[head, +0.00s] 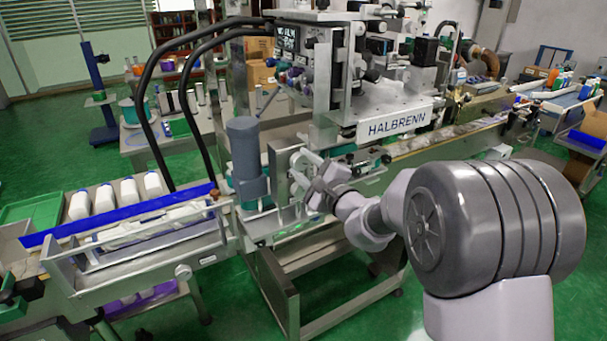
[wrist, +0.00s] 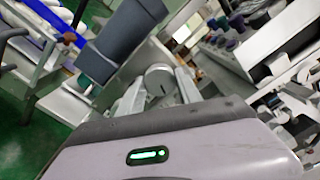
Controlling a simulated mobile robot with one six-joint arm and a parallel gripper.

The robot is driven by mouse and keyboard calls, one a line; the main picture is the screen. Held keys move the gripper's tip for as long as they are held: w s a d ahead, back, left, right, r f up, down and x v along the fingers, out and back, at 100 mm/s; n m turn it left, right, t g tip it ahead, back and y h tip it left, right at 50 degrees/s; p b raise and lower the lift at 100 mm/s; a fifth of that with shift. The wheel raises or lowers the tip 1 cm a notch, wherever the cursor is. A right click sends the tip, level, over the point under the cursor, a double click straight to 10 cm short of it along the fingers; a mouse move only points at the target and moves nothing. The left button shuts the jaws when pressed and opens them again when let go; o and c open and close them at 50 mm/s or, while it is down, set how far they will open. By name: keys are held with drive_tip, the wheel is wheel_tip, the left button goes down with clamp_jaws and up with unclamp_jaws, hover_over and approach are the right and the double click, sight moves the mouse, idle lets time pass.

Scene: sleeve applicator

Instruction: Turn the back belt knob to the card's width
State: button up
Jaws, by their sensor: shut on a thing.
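The belt knob (wrist: 159,81) is a round grey disc with a dark mark on its face, in the middle of the wrist view. My gripper (wrist: 160,86) is shut on this knob, with a finger on either side. In the head view my gripper (head: 304,172) reaches to the machine's front, just right of the grey upright motor, and hides most of the knob. I cannot read any scale at the knob, and I cannot make out the card in either view.
The grey motor (head: 246,158) stands close left of my gripper; it also shows in the wrist view (wrist: 128,38). The labelling machine (head: 394,122) rises behind. A blue guide rail (head: 125,215) and white bottles (head: 104,198) are at the left. Green floor is open in front.

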drive_tip(key=n, duration=0.4)
drive_tip(key=shift+n, duration=0.3)
drive_tip(key=n, duration=0.5)
drive_tip(key=shift+n, duration=0.3)
drive_tip(key=o, duration=1.4)
drive_tip(key=shift+c, duration=0.2)
drive_tip(key=p+v, duration=0.1)
drive_tip(key=v, duration=1.6)
drive_tip(key=shift+s+p, duration=0.2)
drive_tip(key=shift+p, duration=0.1)
